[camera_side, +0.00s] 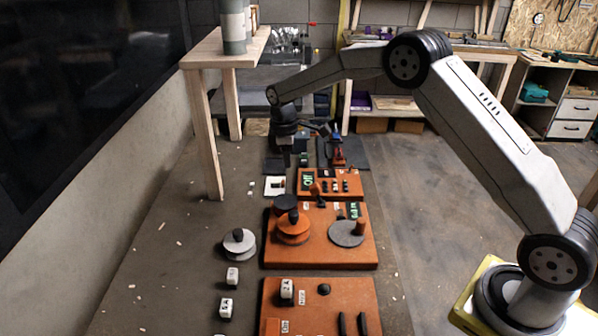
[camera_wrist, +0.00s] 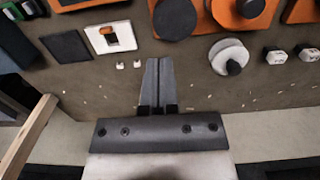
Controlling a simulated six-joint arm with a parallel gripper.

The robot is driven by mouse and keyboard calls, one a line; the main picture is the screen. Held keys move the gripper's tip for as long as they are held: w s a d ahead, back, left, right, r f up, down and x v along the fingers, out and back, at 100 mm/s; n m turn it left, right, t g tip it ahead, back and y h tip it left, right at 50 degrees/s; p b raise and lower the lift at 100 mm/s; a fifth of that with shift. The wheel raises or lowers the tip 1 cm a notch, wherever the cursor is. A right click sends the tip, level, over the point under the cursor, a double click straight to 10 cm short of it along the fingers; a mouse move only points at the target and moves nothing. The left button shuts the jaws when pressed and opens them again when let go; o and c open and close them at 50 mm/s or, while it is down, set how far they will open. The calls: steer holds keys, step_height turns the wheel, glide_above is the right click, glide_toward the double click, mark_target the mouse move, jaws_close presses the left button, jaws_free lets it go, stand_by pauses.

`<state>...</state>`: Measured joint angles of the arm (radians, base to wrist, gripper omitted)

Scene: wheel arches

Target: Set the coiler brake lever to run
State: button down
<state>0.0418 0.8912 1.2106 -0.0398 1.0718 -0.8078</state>
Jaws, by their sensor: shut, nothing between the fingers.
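The small orange panel has a green label and several dark knobs. A short brownish post (camera_side: 314,191) stands at its front edge. I cannot tell which part is the coiler brake lever; no run marking is readable.
A larger orange panel (camera_side: 325,255) carries an orange spool (camera_side: 293,231) and a grey disc (camera_side: 346,234). White blocks (camera_side: 226,307) and a grey spool (camera_side: 240,250) stand on the floor to its left. A wooden table (camera_side: 205,110) stands at the back left. Floor right of the panels is clear.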

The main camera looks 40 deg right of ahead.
mark_target(319, 186)
steer(key=f, duration=1)
steer(key=shift+s+d, duration=0.15)
steer(key=shift+s, duration=0.05)
steer(key=shift+s+d+r, duration=0.4)
steer(key=shift+s+d, duration=0.25)
steer(key=shift+d, duration=0.05)
steer(key=shift+s+d+r, duration=0.4)
steer(key=shift+s+d, duration=0.25)
steer(key=shift+s+d+r+t+y, duration=0.35)
steer(key=shift+s+d+t+y, duration=0.05)
steer(key=shift+t+y, duration=0.2)
steer(key=shift+s+d+r+t+y, duration=0.2)
steer(key=shift+s+d+t+y, duration=0.2)
steer(key=shift+t+y, duration=0.15)
steer(key=shift+s+d+r+t+y, duration=0.2)
steer(key=shift+s+d+t+y, duration=0.15)
steer(key=shift+t+y, duration=0.2)
steer(key=shift+s+d+r, duration=0.1)
steer(key=shift+s+d, duration=0.6)
steer(key=shift+a, duration=0.1)
steer(key=shift+r, duration=0.2)
steer(key=shift+r, duration=0.6)
